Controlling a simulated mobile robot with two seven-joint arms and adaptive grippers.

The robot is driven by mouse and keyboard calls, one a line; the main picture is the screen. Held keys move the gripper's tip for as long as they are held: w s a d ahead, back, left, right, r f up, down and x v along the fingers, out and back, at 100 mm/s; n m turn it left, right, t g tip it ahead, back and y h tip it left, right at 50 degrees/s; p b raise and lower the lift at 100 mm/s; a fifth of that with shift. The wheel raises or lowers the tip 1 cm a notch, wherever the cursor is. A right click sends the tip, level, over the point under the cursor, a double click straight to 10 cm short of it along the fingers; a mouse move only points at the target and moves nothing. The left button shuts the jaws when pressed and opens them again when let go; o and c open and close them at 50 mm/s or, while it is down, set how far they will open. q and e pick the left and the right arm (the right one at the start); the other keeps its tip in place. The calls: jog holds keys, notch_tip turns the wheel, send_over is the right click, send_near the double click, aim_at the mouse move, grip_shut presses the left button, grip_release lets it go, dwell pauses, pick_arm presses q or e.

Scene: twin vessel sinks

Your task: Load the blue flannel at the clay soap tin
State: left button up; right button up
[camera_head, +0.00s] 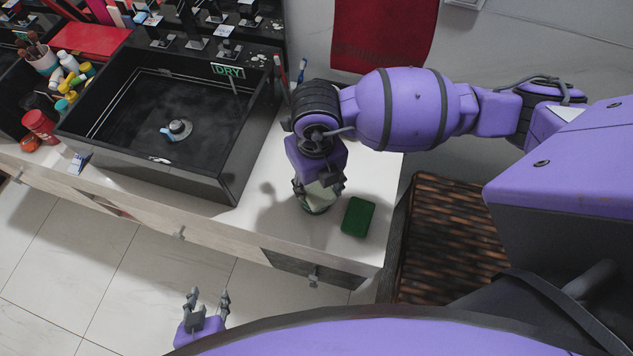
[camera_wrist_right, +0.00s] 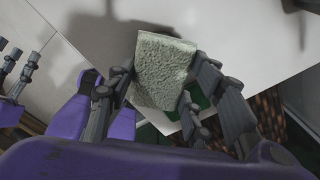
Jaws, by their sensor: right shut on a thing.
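My right gripper (camera_head: 318,188) is shut on a pale grey-green, rough-textured block (camera_wrist_right: 161,70), held above the white counter near its right end. The block looks like a folded cloth or sponge; I see no clear blue on it. A round greenish rim (camera_head: 316,209) shows just under the gripper in the head view, mostly hidden; I cannot tell what it is. A dark green flat block (camera_head: 358,216) lies on the counter to the right of it. I cannot pick out a clay soap tin for certain. My left gripper (camera_head: 207,297) is open and empty, low in front of the counter.
A black vessel sink (camera_head: 170,120) stands left of my right gripper, with a DRY sign (camera_head: 228,71) at its back. Jars, bottles and a brush cup (camera_head: 42,60) crowd the far left. A wicker basket (camera_head: 450,240) stands right of the counter. A red towel (camera_head: 383,35) hangs behind.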

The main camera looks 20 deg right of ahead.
aim_at(316, 185)
notch_tip(316, 185, up, 2)
jog(key=shift+w+r+p, duration=0.1)
jog(key=shift+p, duration=0.35)
jog(key=shift+r+p, duration=0.65)
jog(key=shift+r, duration=0.45)
jog(key=shift+r+p, duration=0.4)
jog(key=shift+r, duration=0.6)
pick_arm(q)
jog(key=w+r+t, duration=0.1)
jog(key=w+r, duration=0.4)
jog(key=r, duration=0.1)
jog(key=shift+w+d+r+t, duration=0.15)
jog(key=shift+w+r+t, duration=0.15)
jog(key=shift+w+r, duration=0.1)
jog(key=shift+s+a+f, duration=0.2)
jog(key=shift+s+f, duration=0.15)
jog(key=shift+s, duration=0.15)
